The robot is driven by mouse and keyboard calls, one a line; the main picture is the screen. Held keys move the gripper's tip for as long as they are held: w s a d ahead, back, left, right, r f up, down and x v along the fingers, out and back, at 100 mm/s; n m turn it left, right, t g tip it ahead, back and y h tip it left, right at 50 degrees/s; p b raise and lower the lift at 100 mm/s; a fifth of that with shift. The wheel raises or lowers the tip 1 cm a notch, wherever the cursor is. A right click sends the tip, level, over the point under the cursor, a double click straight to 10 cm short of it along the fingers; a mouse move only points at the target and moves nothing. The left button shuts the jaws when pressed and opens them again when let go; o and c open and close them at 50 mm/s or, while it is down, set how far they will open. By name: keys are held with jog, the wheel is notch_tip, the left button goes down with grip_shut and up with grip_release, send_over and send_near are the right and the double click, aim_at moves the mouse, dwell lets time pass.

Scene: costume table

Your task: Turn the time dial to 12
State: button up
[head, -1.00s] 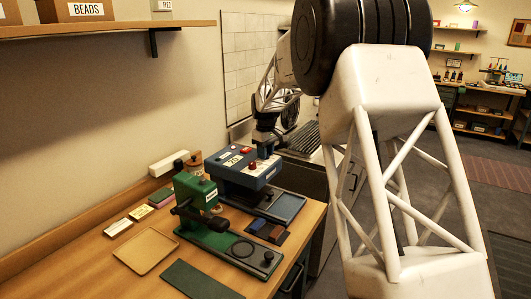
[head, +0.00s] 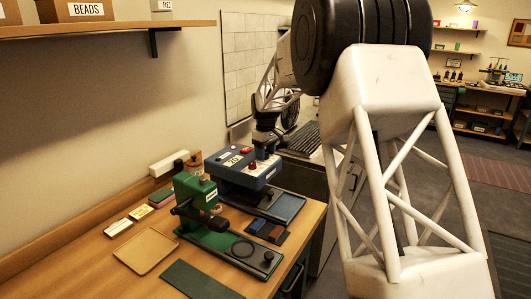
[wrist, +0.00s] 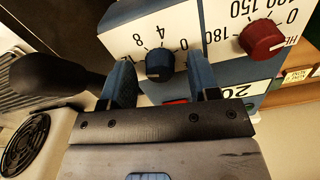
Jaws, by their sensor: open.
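The time dial (wrist: 160,64) is a small dark knob on a white panel of the blue heat press (head: 245,166). Scale marks including 0, 4 and 8 are printed around it. A pale mark shows on the knob, but its exact reading is hard to tell. My gripper (wrist: 162,78) is open, with one blue finger on each side of the dial; I cannot tell whether either touches it. In the head view my gripper (head: 265,142) is over the right end of the press, and the dial is mostly hidden there.
A red heat dial (wrist: 262,39) is close to the right finger in the wrist view. A dark rounded handle (wrist: 62,76) lies to the left. A green press (head: 200,205) stands in front of the blue one. A tan tray (head: 146,250) lies on the table.

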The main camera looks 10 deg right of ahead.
aim_at(266, 153)
jog(key=shift+r, duration=3.85)
jog(key=shift+s+a+r, duration=0.1)
jog(key=shift+s+r, duration=0.2)
jog(key=shift+s, duration=0.15)
jog(key=s+a+r+m+t, duration=0.1)
jog(key=s+a+r+m, duration=0.15)
jog(key=s, duration=1.15)
jog(key=s+a+r+m, duration=0.1)
jog(key=s+r, duration=0.3)
jog(key=s, duration=1)
jog(key=s+f+m, duration=0.1)
jog(key=s+f, duration=0.2)
jog(key=s, duration=0.6)
jog(key=s+a+f+m+t, duration=0.1)
jog(key=s+f, duration=0.2)
jog(key=s, duration=0.7)
jog(key=s+f+m, duration=0.2)
jog(key=s+f, duration=0.1)
jog(key=s, duration=0.6)
jog(key=shift+s+a+f+t, duration=0.2)
jog(key=shift+s+a+t, duration=0.1)
jog(key=shift+s, duration=0.1)
